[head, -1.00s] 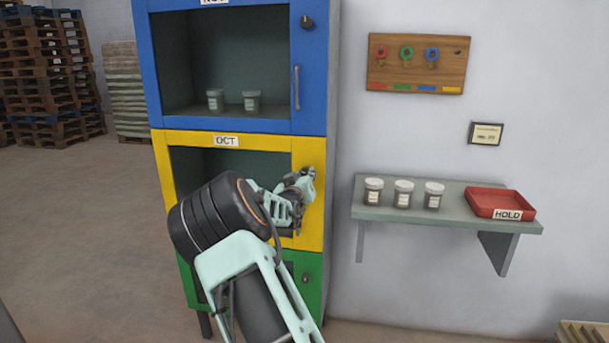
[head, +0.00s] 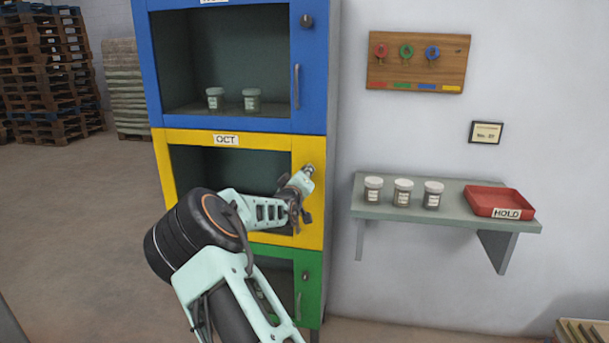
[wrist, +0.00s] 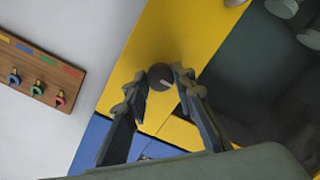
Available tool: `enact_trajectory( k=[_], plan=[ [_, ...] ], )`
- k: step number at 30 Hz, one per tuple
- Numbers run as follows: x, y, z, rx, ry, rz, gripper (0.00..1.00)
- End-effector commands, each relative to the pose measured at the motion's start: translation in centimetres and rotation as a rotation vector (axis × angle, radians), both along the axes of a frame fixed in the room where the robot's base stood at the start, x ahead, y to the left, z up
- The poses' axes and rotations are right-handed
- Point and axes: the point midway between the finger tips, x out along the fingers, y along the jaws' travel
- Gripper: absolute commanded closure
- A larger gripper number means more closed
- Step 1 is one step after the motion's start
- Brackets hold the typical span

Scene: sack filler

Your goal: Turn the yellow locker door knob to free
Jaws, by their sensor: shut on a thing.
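The yellow locker door (head: 308,215), under the OCT label, is closed in the middle of the stack in the head view. Its dark round knob (wrist: 160,76) shows in the wrist view with a short pale mark on its face. My gripper (wrist: 161,80) has its two fingers on either side of the knob and is shut on it. In the head view my gripper (head: 307,174) reaches the upper right of the yellow door and mostly hides the knob.
The blue door (head: 311,75) is above and the green door (head: 311,265) below. To the right, a wall shelf (head: 455,215) bears three jars and a red HOLD tray (head: 500,196). A wooden key board (head: 415,73) hangs above it. Open floor lies at the left.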

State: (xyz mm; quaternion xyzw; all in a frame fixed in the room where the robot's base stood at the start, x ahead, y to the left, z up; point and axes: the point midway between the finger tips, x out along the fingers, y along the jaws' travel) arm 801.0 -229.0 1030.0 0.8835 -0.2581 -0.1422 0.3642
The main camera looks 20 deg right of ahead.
Motion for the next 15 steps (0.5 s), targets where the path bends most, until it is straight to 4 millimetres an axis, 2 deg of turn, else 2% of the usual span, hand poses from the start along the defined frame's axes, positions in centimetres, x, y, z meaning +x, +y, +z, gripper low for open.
enact_trajectory(
  k=[6,7,12,15],
  plan=[
    [-0.01,-0.03,-0.01,-0.002,0.001,0.0,1.0],
    [-0.01,-0.03,-0.01,-0.002,0.001,0.0,0.75],
    [-0.01,-0.03,-0.01,-0.001,0.001,0.0,0.59],
    [-0.01,-0.03,-0.01,-0.001,0.001,0.0,0.59]
  ],
)
